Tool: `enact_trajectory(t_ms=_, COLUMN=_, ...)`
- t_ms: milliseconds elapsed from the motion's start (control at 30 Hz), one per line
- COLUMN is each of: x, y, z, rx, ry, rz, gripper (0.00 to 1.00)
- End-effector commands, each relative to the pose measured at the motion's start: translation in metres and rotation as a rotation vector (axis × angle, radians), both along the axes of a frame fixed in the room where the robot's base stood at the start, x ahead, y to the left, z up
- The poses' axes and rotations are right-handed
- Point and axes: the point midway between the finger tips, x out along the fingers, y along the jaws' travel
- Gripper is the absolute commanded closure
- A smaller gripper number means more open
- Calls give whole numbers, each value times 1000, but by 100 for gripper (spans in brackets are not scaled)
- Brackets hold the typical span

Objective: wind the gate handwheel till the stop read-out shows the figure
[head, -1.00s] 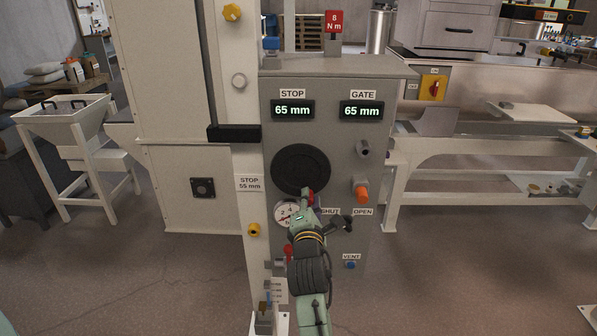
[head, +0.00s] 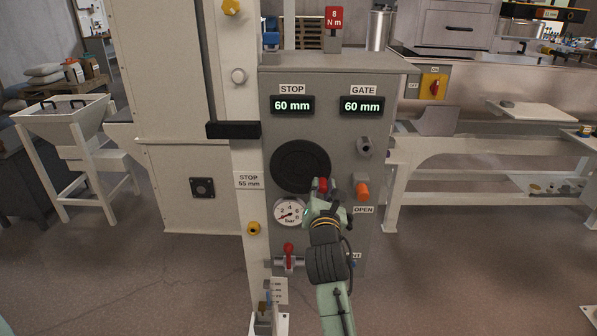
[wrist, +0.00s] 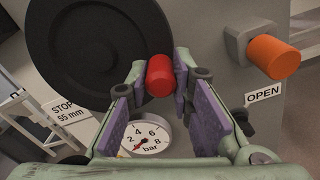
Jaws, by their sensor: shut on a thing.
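The black gate handwheel (head: 300,165) is on the front of the grey panel, and it fills the upper left of the wrist view (wrist: 95,50). Its red knob (wrist: 160,75) is at the wheel's lower right. My gripper (head: 321,190) is shut on the red knob, with a finger on each side of it in the wrist view (wrist: 158,80). The stop read-out (head: 293,105) shows 60 mm. The gate read-out (head: 361,105) also shows 60 mm. A label (head: 249,180) on the white post reads STOP 55 mm.
A pressure gauge (head: 289,211) sits below the wheel. An orange-capped fitting (head: 362,190) and a grey fitting (head: 364,147) stick out to the right. A red-handled valve (head: 288,250) is below. My arm hides part of the lower panel.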

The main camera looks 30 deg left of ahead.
Motion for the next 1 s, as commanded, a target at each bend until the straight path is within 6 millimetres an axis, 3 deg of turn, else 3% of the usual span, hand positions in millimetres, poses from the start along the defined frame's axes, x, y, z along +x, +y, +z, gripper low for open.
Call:
enact_trajectory(t_ms=467, x=1, y=-2, z=7, rx=-96, ry=-62, rz=3, gripper=100)
enact_trajectory(t_ms=800, x=4, y=-6, z=29, rx=-396, ry=-249, rz=4, gripper=100)
enact_trajectory(t_ms=1000, x=3, y=-6, z=31, rx=-437, ry=-271, rz=5, gripper=100)
